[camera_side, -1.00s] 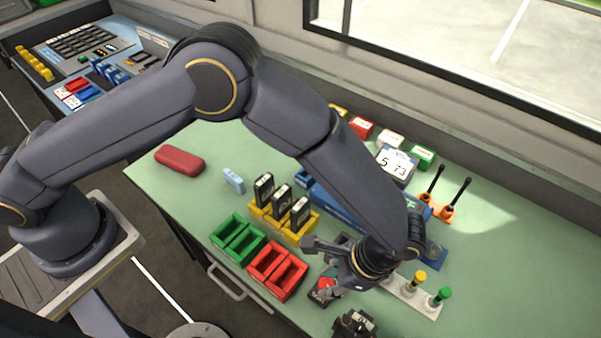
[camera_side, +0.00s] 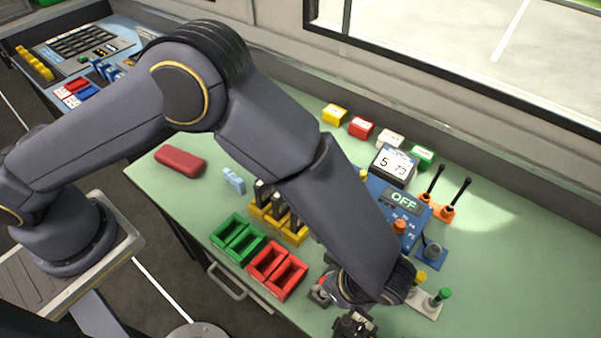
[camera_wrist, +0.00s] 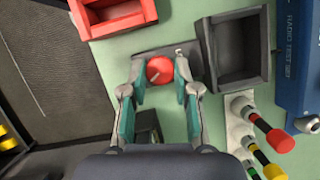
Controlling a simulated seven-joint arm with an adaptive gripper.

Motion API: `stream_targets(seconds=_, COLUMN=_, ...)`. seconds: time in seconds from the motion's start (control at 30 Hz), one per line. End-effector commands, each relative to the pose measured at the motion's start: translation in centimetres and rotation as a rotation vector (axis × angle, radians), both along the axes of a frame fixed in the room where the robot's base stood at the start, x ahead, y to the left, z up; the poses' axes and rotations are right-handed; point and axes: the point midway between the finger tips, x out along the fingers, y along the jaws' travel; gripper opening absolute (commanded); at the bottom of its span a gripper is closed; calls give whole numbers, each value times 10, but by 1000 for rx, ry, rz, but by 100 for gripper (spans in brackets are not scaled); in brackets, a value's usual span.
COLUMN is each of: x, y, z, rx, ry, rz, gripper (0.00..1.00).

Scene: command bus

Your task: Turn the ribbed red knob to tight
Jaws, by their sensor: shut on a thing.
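The red knob (camera_wrist: 159,70) shows from above in the wrist view, with a pale pointer line across its top running towards its lower left. It sits on a dark grey plate (camera_wrist: 190,53) with a small pale tag at its right end. My gripper (camera_wrist: 159,74) has a teal-padded finger on each side of the knob and is shut on it. The ribs and any tight marking are too small or hidden to make out. In the side view my wrist and forearm cover most of the knob.
A red bin (camera_wrist: 112,18) is at the upper left and an empty dark grey tray (camera_wrist: 238,50) just right of the knob. Red, yellow and green capped posts (camera_wrist: 280,141) stand close on the lower right. The blue radio test set (camera_wrist: 298,60) is at the far right.

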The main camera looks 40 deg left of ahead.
Motion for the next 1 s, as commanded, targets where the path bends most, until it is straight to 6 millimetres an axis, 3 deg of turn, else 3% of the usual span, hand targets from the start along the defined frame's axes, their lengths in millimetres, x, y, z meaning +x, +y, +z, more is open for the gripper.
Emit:
stream_targets(seconds=0.57, x=0, y=0, z=0, rx=-1, ry=-1, rz=-33, gripper=0)
stream_targets(seconds=0.6, x=0, y=0, z=0, rx=-1, ry=-1, rz=-33, gripper=32)
stream_targets(seconds=0.83, x=0, y=0, z=0, rx=-1, ry=0, rz=-33, gripper=55)
stream_targets(seconds=1.0, x=0, y=0, z=0, rx=0, ry=-1, rz=-33, gripper=55)
